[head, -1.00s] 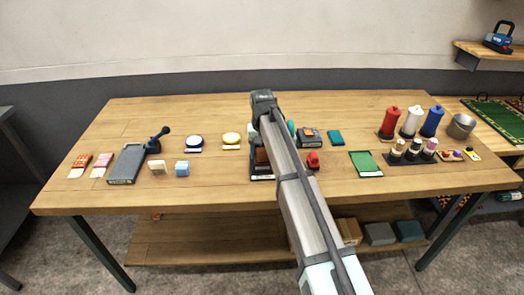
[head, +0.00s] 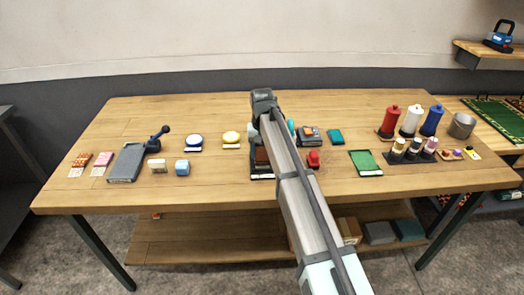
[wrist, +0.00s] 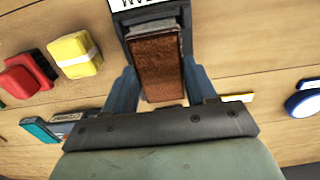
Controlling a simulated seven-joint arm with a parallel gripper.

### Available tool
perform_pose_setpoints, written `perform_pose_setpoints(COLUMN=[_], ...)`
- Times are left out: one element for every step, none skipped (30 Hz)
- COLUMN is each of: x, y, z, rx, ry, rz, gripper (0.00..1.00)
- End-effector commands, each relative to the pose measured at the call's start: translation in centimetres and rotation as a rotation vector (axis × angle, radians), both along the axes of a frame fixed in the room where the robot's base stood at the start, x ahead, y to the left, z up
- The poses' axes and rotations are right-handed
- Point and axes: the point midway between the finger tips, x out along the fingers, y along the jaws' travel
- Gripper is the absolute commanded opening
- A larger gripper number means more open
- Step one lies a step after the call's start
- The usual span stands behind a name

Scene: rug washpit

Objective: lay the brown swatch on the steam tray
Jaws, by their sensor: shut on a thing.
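The brown swatch (wrist: 160,65) is between the two blue fingers of my gripper (wrist: 158,70) in the wrist view, and the gripper is shut on it. The swatch lies over a dark holder (wrist: 130,19) with a white label at its outer end; I cannot tell whether it is lifted clear. In the head view a part of the brown swatch (head: 261,155) shows left of my arm, which hides the gripper's fingers. A flat grey tray (head: 126,165) lies at the left of the table; I cannot tell from its look whether it is the steam tray.
A red block (head: 314,160) sits close right of my arm.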

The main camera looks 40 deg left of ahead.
Motion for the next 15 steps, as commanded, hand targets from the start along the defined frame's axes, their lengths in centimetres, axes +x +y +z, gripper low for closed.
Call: perform_pose_setpoints(x=[0.0,0.0,0.0,-0.01,-0.01,-0.01,0.0,-0.01,-0.01,-0.01,-0.01,-0.01,-0.01,-0.01,0.0], y=[0.0,0.0,0.0,-0.01,-0.01,-0.01,0.0,-0.01,-0.01,-0.01,-0.01,-0.01,-0.01,-0.01,0.0], z=[-0.01,-0.03,-0.06,-0.09,-0.14,-0.2,-0.25,-0.31,-0.4,-0.46,-0.53,-0.61,-0.67,-0.72,-0.77], rx=[0.0,0.0,0.0,0.0,0.0,0.0,0.0,0.0,0.0,0.0,0.0,0.0,0.0,0.0,0.0], ry=[0.0,0.0,0.0,0.0,0.0,0.0,0.0,0.0,0.0,0.0,0.0,0.0,0.0,0.0,0.0], rz=[0.0,0.0,0.0,0.0,0.0,0.0,0.0,0.0,0.0,0.0,0.0,0.0,0.0,0.0,0.0], gripper=[0.26,0.26,0.26,0.26,0.26,0.26,0.26,0.26,0.26,0.26,0.26,0.26,0.26,0.26,0.26])
